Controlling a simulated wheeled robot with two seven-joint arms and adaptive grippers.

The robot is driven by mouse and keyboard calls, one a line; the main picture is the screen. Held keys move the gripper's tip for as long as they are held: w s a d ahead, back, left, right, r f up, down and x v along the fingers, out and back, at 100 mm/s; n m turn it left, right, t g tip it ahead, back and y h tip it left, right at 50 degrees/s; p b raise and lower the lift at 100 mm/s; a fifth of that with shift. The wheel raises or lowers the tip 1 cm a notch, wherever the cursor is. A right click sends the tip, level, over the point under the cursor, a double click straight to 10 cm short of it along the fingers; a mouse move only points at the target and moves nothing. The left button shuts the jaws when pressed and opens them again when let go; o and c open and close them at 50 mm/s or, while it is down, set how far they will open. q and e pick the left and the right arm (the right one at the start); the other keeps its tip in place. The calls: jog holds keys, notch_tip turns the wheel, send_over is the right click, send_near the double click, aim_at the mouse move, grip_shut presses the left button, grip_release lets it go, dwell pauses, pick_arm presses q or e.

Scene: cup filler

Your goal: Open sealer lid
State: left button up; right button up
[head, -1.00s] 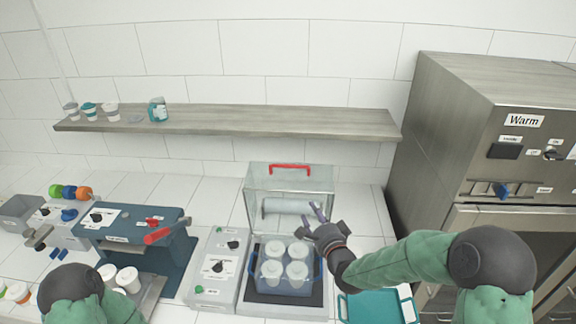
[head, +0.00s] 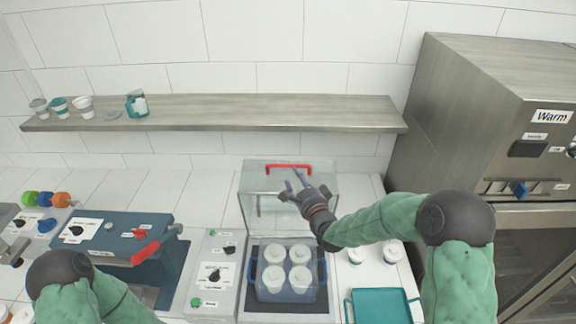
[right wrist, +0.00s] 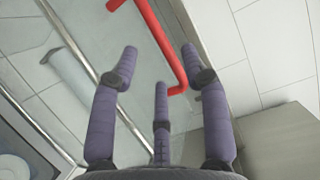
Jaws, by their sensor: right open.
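The sealer (head: 222,275) stands at the lower centre of the head view. Its clear lid (head: 256,200) stands raised behind the bay, with a red handle (head: 289,168) along the top edge. Several white-lidded cups sit in a blue holder (head: 286,296) in the bay. My right gripper (head: 298,183) is open and empty in front of the lid, just below the handle. In the right wrist view its spread fingers (right wrist: 158,65) are near the red handle (right wrist: 166,48); whether they touch it is unclear. My left gripper is out of view; only part of that arm shows.
A shelf (head: 200,115) with cups and a jar runs along the wall above. A blue machine with a red lever (head: 145,252) stands left. White cups (head: 390,253) and a teal tray (head: 381,304) are at the right, by the steel warmer (head: 440,140).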

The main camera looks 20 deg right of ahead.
jog(key=w, duration=0.5)
jog(key=w+p, duration=0.1)
jog(key=w, duration=0.1)
jog(key=shift+w+a+f, duration=0.2)
jog(key=shift+w+a, duration=0.05)
jog(key=shift+a, duration=0.15)
jog(key=shift+s, duration=0.1)
grip_shut()
